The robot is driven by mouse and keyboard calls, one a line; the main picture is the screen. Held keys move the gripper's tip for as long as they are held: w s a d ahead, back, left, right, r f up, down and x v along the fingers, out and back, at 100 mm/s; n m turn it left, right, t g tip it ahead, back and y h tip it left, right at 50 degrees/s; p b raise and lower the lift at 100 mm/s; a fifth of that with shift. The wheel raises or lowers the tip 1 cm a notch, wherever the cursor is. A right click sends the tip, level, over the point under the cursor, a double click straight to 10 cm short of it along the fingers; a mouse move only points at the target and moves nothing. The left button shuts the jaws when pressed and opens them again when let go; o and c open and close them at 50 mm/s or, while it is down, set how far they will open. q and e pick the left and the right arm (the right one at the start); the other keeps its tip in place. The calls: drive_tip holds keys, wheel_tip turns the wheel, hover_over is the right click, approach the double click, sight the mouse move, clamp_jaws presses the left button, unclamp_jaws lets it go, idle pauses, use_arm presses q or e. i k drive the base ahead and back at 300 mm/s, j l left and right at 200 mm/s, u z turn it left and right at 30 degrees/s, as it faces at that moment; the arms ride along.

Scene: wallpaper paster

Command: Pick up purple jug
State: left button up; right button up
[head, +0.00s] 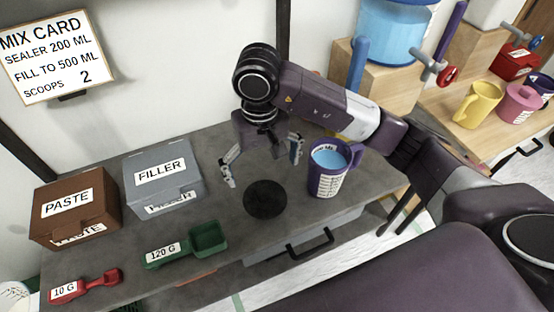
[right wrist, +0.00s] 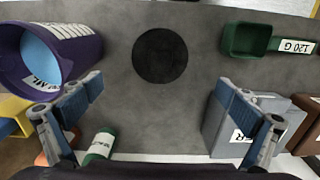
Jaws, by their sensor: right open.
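The purple jug (head: 322,184) stands upright on the grey table at the right of its dark round spot, with a white printed label and light blue liquid inside. It also shows at the left of the right wrist view (right wrist: 85,62), partly cut off by the frame edge. My right gripper (head: 262,166) is open and empty, fingers pointing down, above the table just left of the jug. One finger is near the jug, apparently apart from it. In the right wrist view the open fingers (right wrist: 158,95) straddle bare table, with the jug outside them. My left gripper is not in view.
A dark round disc (head: 265,199) lies below the gripper. Green scoop (head: 208,240), red scoop (head: 100,281), filler box (head: 164,175) and paste box (head: 75,207) are to the left. Yellow (head: 478,104) and pink (head: 516,104) mugs stand on a wooden shelf at right.

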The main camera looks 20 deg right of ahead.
sight(330, 159)
drive_tip(key=z, duration=1.15)
